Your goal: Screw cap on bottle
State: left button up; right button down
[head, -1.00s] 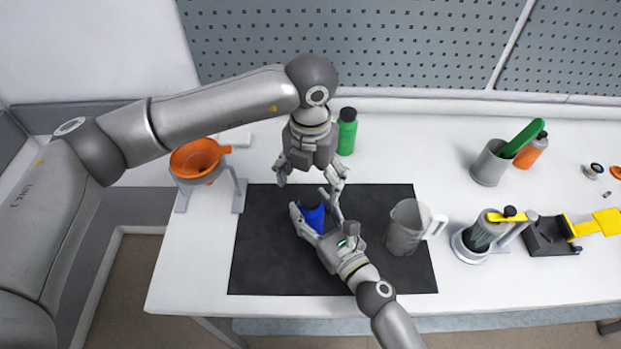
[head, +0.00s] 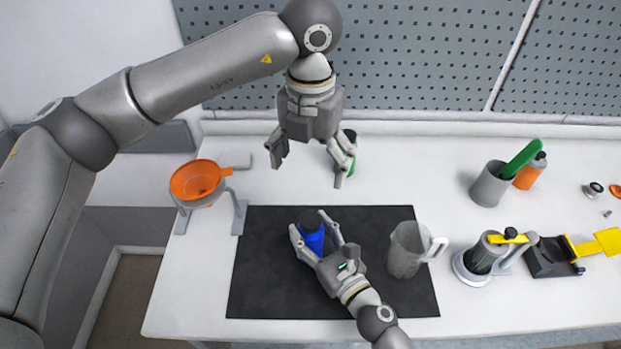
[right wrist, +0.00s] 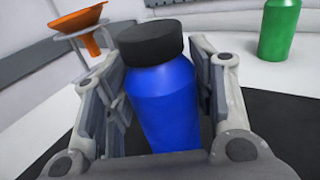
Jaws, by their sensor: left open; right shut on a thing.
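A blue bottle (head: 312,241) stands on the black mat (head: 270,290), with a black cap (head: 311,221) seated on its top. The bottle (right wrist: 167,105) and cap (right wrist: 151,43) show large in the right wrist view, where the cap sits straight on the neck. My right gripper (head: 315,230) is shut on the blue bottle, one finger on each side of its body. My left gripper (head: 308,166) is open and empty, raised above and behind the bottle, clear of the cap. The underside of the cap is hidden.
An orange funnel (head: 197,181) sits in a stand at left. A green bottle (head: 350,160) is partly hidden behind my left gripper. A clear jug (head: 405,252) stands right of my right gripper. A grey cup (head: 489,187) and a yellow-handled device (head: 483,258) stand farther right.

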dwell(0.3)
jog(key=c, duration=0.5)
grip_release()
jog(key=v, duration=1.2)
jog(key=shift+s, duration=0.1)
